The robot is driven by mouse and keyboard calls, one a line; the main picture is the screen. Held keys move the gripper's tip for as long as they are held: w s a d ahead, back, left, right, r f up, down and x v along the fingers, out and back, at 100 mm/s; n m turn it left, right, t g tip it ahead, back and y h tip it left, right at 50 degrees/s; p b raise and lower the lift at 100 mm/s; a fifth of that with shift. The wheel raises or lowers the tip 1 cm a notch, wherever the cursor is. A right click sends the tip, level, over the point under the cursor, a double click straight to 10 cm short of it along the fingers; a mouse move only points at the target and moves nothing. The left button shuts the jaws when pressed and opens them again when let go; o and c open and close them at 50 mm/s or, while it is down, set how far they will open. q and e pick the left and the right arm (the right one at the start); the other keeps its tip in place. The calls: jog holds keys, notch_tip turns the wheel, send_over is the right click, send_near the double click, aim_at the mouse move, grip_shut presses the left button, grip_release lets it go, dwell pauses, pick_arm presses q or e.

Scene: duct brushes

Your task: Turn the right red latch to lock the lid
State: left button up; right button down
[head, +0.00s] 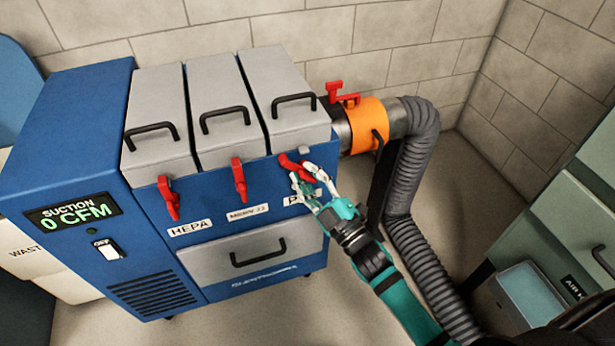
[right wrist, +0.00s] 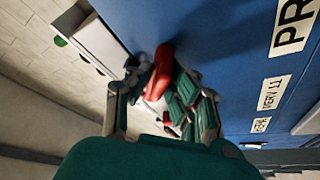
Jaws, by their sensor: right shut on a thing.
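The right red latch (head: 289,164) is on the front of the blue filter unit (head: 150,240), below the rightmost grey lid (head: 285,85). It lies slanted, its lower end toward the right. My right gripper (head: 311,182) is shut on this latch, and its fingers hide part of it. In the right wrist view the red latch (right wrist: 160,72) shows between the fingers (right wrist: 160,95). The rightmost lid appears to lie flat on the unit. My left gripper is not in view.
Two other red latches, left (head: 168,198) and middle (head: 239,180), point downward. An orange collar (head: 368,122) and grey hose (head: 410,220) stand close to the right of my right arm. A green cabinet (head: 570,220) is at the far right. Open floor lies in front of the unit.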

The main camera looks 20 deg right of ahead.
jog(key=m+h, duration=0.1)
jog(key=m, duration=0.1)
jog(key=m+t, duration=0.1)
jog(key=m, duration=0.2)
jog(key=shift+t+h, duration=0.3)
jog(key=shift+h, duration=0.1)
jog(key=m+t+h+p, duration=0.1)
jog(key=m+h, duration=0.2)
jog(key=m, duration=0.2)
jog(key=shift+d+m+p, duration=0.1)
jog(key=shift+m+p, duration=0.2)
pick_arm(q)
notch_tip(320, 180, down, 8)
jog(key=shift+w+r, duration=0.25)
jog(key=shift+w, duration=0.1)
pick_arm(e)
jog(key=shift+m+h, duration=0.6)
jog(key=shift+m, duration=0.8)
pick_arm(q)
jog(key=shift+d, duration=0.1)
pick_arm(e)
jog(key=c, duration=1.4)
grip_release()
jog(key=shift+o, duration=0.2)
jog(key=shift+s, duration=0.1)
